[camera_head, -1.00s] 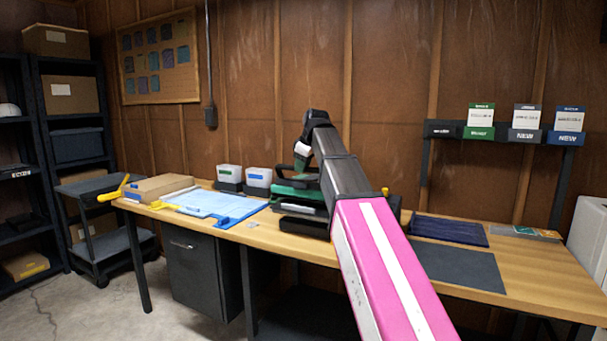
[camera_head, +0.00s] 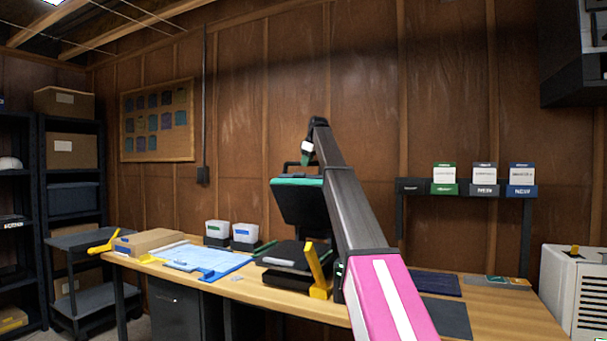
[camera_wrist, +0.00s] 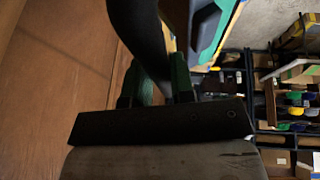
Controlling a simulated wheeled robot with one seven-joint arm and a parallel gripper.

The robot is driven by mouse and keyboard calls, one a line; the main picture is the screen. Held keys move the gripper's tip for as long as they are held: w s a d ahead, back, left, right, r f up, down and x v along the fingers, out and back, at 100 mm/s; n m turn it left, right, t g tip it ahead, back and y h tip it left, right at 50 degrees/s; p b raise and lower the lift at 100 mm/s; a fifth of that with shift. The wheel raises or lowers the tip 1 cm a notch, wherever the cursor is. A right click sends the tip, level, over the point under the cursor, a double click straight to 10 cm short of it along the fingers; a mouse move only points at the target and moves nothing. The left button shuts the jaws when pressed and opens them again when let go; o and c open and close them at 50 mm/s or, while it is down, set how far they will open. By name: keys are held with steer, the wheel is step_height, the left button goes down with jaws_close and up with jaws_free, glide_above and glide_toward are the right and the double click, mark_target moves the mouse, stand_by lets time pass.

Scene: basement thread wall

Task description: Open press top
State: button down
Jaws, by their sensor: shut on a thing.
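The press top (camera_head: 298,203), a dark plate with a green edge, is tilted up on its hinge well above the press base (camera_head: 288,262). A dark loop handle (camera_head: 287,166) stands on its upper side. My gripper (camera_head: 305,158) is at this handle, shut on it. In the wrist view, the green-tipped fingers of my gripper (camera_wrist: 157,82) sit on either side of a dark curved bar (camera_wrist: 138,30), which looks like the handle. My arm hides the right side of the press top and part of the base.
A yellow lever (camera_head: 317,272) stands at the right side of the press. Left on the workbench (camera_head: 240,288) are white bins (camera_head: 217,230), a blue board (camera_head: 207,258) and a cardboard box (camera_head: 148,242). A dark mat (camera_head: 446,318) lies to the right. A card rack (camera_head: 470,187) is on the wall.

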steer(key=w+d+r+g, duration=0.1)
steer(key=w+d+g, duration=0.1)
steer(key=w+d, duration=0.2)
steer(key=w, duration=0.2)
steer(key=shift+w+m+y, duration=0.3)
steer(key=shift+w+y, duration=0.1)
steer(key=shift+d+r, duration=0.1)
steer(key=c, duration=1)
jaws_free()
steer(key=shift+o, duration=0.2)
steer(key=shift+r, duration=0.1)
steer(key=shift+r, duration=0.15)
steer(key=v, duration=1)
steer(key=shift+d+r, duration=0.2)
steer(key=shift+d, duration=0.05)
